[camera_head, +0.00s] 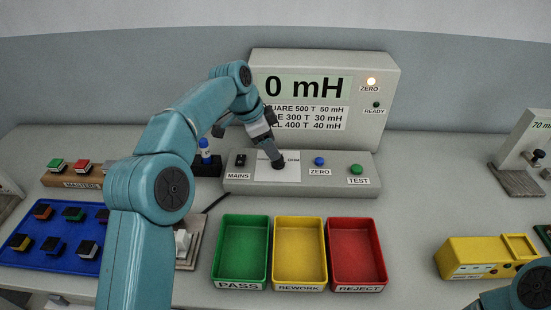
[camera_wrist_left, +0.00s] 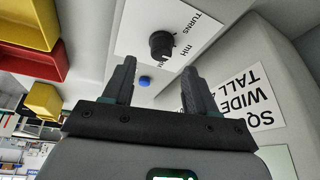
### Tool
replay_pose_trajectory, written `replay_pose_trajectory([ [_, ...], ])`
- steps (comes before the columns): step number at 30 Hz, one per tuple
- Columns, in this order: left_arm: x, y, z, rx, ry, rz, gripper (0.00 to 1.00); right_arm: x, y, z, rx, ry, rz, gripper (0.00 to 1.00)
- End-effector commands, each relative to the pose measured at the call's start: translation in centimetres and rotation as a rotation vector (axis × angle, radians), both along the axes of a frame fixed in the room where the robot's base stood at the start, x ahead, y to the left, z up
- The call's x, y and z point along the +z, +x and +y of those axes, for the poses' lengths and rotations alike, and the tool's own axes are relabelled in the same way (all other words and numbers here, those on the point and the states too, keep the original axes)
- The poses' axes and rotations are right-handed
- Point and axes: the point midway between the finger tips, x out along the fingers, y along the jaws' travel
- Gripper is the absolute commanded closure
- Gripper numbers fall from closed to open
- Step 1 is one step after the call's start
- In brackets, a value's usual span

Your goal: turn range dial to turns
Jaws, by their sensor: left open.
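The range dial is a black round knob on a white plate (camera_head: 290,174), on the sloped front of the tester console (camera_head: 215,186). The left wrist view shows the dial (camera_wrist_left: 161,43) close, with the labels TURNS (camera_wrist_left: 176,22) and mH (camera_wrist_left: 181,47) beside it. A pale mark shows on the knob's lower side, nearer mH; its exact pointing is hard to tell. My left gripper (camera_wrist_left: 158,82) is open and empty, its fingers apart and facing the dial, with the knob just beyond the tips. In the head view my left arm partly hides the plate. My right gripper is out of view.
The console also carries a MAINS switch (camera_head: 241,160), a blue ZERO button (camera_head: 319,161) and a green TEST button (camera_head: 356,169). The display (camera_head: 303,88) behind reads 0 mH. Green, yellow and red trays stand in front; the PASS tray (camera_head: 240,286) is leftmost.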

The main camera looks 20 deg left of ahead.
Motion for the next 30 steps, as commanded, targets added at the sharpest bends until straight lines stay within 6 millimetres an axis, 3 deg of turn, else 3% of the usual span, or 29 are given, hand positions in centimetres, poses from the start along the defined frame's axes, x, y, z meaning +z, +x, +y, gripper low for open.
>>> replay_pose_trajectory([
  [3,-2.3,0.5,-0.6,-0.001,0.0,0.002,0.43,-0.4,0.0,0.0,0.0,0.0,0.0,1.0],
  [7,-3.8,0.9,-1.0,0.001,0.0,0.0,0.43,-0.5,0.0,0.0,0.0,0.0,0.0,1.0],
  [19,-4.6,1.2,-1.3,0.001,0.0,0.0,0.43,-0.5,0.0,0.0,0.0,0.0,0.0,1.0],
  [20,-4.6,1.2,-1.3,0.001,0.0,0.0,0.49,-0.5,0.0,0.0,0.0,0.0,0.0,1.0],
  [24,-4.6,1.1,-1.3,0.001,0.0,0.0,0.95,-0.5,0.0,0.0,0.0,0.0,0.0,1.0],
  [30,-4.6,1.1,-1.3,0.006,0.0,-0.001,0.98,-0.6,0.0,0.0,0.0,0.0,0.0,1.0],
])
